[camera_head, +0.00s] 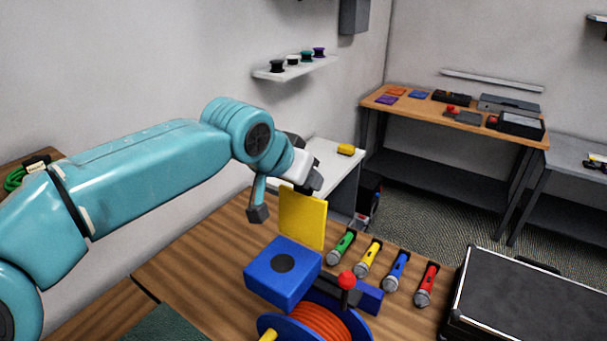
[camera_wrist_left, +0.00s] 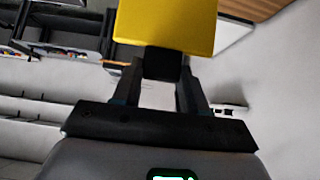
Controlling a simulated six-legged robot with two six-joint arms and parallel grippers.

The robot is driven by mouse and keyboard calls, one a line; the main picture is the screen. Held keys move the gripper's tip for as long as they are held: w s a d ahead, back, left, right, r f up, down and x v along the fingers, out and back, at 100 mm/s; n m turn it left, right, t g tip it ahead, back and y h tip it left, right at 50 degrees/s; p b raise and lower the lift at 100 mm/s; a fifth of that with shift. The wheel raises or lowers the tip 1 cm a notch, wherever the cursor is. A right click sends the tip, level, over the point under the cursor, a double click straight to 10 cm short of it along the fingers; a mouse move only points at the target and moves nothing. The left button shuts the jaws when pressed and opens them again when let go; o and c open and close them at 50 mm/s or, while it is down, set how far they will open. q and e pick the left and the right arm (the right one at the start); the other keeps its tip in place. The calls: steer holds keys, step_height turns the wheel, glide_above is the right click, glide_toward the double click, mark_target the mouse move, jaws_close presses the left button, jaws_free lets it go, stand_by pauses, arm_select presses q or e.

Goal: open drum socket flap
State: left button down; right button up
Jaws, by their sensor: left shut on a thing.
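The cable drum, with a blue rim (camera_head: 285,328) and orange cable (camera_head: 325,322), stands on the wooden table. A blue block (camera_head: 283,272) with a dark round spot sits on its top. The yellow flap (camera_head: 303,220) stands roughly upright behind that block; its lower edge is partly hidden. My left gripper (camera_head: 312,183) is at the flap's upper edge. In the left wrist view the gripper (camera_wrist_left: 162,80) is shut on a black piece at the edge of the yellow flap (camera_wrist_left: 165,22). My right gripper is not in view.
A red-knobbed lever (camera_head: 347,281) rises beside the blue block. Several microphones, including a green one (camera_head: 342,246) and a red one (camera_head: 427,286), lie to the right. A black case (camera_head: 520,300) is at the far right. A white side table (camera_head: 330,170) stands behind.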

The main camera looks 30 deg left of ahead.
arm_select(q)
steer(key=c, duration=1)
jaws_free()
steer(key=shift+r, duration=0.2)
steer(key=shift+c, duration=0.2)
steer(key=o, duration=0.4)
steer(key=shift+s, duration=0.2)
steer(key=shift+o, duration=0.2)
steer(key=shift+w, duration=0.1)
steer(key=d+b+v, duration=0.1)
steer(key=v, duration=1.5)
steer(key=shift+s+a, duration=0.25)
steer(key=shift+a, duration=0.2)
steer(key=shift+w, duration=0.1)
steer(key=shift+r, duration=0.1)
